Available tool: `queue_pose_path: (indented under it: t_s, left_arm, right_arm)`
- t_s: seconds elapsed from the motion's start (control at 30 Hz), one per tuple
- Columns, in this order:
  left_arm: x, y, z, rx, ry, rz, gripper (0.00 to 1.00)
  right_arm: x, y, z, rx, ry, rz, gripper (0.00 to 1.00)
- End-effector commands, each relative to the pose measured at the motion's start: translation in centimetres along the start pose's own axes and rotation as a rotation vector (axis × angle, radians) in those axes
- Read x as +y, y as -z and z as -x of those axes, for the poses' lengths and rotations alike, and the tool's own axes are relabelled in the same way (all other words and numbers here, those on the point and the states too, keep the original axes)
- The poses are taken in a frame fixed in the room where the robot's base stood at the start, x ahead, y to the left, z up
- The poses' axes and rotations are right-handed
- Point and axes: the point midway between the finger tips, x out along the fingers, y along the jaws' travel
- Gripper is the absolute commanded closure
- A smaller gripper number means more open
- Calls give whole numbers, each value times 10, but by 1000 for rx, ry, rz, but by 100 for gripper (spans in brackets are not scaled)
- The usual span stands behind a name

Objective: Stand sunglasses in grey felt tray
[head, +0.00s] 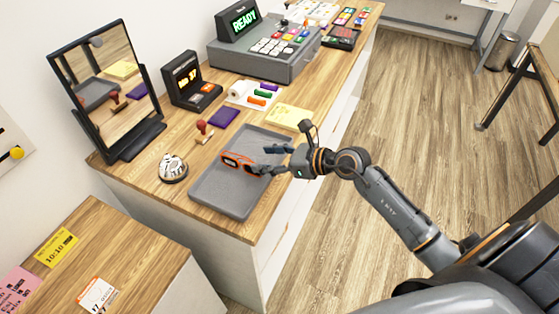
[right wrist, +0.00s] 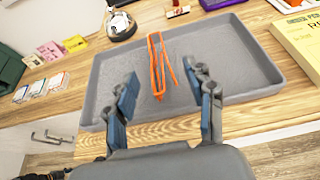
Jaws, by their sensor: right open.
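The orange-framed sunglasses (head: 237,162) with dark lenses are within the grey felt tray (head: 225,198), near its middle. In the right wrist view the sunglasses (right wrist: 157,62) show as a narrow orange outline over the tray (right wrist: 232,58). They look upright, but I cannot tell exactly how they rest. My right gripper (head: 263,160) is over the tray's right side, close to the sunglasses. In the right wrist view its two fingers (right wrist: 164,92) are spread apart, with nothing between the pads; the sunglasses lie just beyond. My left gripper is not in view.
A silver bell (head: 173,167) stands left of the tray. A red stamp (head: 204,131) and purple pad (head: 223,118) lie behind it. A yellow pad (head: 288,117) is at the tray's back right. A mirror (head: 106,88) and a cash register (head: 265,52) stand farther back.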

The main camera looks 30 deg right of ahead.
Motion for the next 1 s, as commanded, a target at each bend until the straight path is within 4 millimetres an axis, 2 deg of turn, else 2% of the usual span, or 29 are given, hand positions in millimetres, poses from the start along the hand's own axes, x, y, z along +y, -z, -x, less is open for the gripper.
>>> queue_pose_path:
  t_s: [0.1, 0.3, 1.0]
  left_arm:
    - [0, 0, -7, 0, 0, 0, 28]
    - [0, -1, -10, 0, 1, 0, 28]
    - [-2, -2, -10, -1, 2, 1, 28]
  right_arm:
    - [0, 3, 21, 3, 0, 2, 46]
    - [1, 1, 41, 1, -2, 0, 46]
    - [1, 0, 43, 0, -1, 0, 46]
